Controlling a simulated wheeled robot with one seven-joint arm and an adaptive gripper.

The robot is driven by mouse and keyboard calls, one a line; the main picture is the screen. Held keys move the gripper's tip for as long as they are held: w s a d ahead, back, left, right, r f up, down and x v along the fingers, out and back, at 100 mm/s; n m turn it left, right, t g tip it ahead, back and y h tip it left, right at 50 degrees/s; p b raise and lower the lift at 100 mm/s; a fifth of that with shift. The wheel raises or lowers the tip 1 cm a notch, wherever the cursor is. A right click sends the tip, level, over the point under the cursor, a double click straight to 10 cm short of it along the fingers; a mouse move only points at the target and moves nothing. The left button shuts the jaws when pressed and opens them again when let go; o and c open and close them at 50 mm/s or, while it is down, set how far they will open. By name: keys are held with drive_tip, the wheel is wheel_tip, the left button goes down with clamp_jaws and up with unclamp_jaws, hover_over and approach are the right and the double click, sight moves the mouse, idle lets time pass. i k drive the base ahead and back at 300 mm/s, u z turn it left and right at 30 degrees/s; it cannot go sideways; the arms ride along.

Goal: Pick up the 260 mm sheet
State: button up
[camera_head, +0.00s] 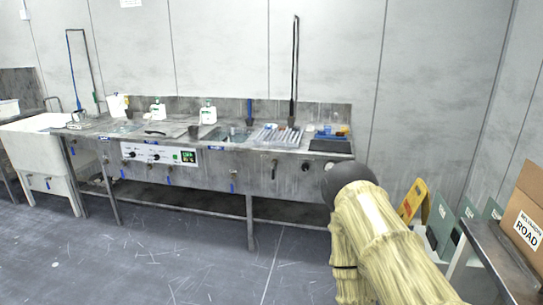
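I cannot pick out a sheet that is marked or clearly sized as 260 mm. Several grey-green flat upright pieces, one of them here (440,219), stand at the right beside a grey metal table; I cannot tell whether they are sheets. My arm, in a pale yellow sleeve with a dark rounded cap, bends in front of the bench's right end and hides part of the floor. My gripper is not in view.
A long steel bench (252,178) with sinks, bottles and trays runs along the back wall. A yellow sign (413,200) stands right of my arm. A cardboard box (524,225) is on the grey metal table (490,250). The floor at left and centre is clear.

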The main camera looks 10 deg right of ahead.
sight(441, 219)
drive_tip(key=i, duration=1.7)
drive_tip(key=z, duration=1.2)
drive_tip(key=i, duration=1.15)
drive_tip(key=z, duration=0.75)
